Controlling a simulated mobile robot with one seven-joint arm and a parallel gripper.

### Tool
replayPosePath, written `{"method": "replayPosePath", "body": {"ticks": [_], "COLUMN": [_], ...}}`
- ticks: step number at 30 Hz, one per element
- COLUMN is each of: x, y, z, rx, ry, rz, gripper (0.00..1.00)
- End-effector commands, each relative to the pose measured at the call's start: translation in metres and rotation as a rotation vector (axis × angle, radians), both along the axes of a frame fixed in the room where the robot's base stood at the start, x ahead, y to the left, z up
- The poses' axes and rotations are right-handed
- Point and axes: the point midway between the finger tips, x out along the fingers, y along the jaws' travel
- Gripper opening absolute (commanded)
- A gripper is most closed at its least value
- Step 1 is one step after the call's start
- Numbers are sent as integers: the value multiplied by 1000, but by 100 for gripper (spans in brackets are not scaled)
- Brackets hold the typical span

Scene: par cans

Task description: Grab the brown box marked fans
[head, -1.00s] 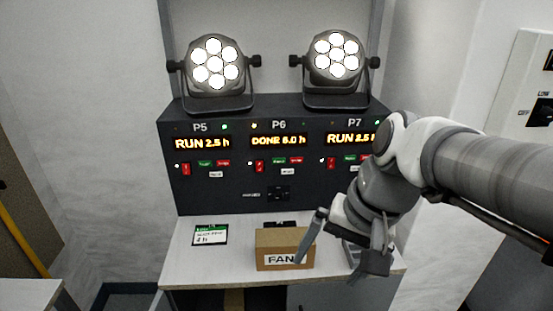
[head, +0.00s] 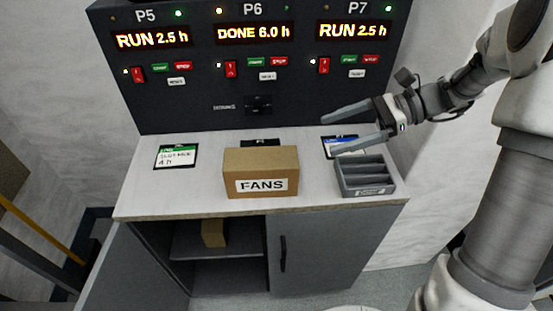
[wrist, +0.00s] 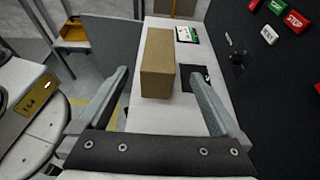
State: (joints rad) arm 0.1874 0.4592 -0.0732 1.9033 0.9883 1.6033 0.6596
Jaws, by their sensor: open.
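The brown box (head: 261,174) marked FANS stands on the white counter near its front edge, left of my gripper in the head view. Its label faces the front. In the wrist view the box (wrist: 157,64) lies ahead, beyond and between the two fingers. My gripper (head: 329,132) is open and empty, with its fingers pointing left above the counter's right part. The fingers also show in the wrist view (wrist: 160,87), apart from the box.
A grey divided tray (head: 365,176) stands at the counter's right. A green-topped card (head: 176,157) lies at left, a blue-topped card (head: 340,146) beneath my gripper. The dark control panel (head: 262,75) rises behind. The cabinet below (head: 310,250) is partly open.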

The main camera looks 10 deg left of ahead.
Motion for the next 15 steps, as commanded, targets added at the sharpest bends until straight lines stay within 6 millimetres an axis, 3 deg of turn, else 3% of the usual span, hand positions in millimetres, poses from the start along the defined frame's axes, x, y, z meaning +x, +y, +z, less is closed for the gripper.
{"method": "replayPosePath", "body": {"ticks": [5,15], "x": [-2,-17], "y": [16,83], "z": [-10,-39], "rx": [10,8], "ry": [11,9], "rz": [-3,0], "gripper": [100,100]}}
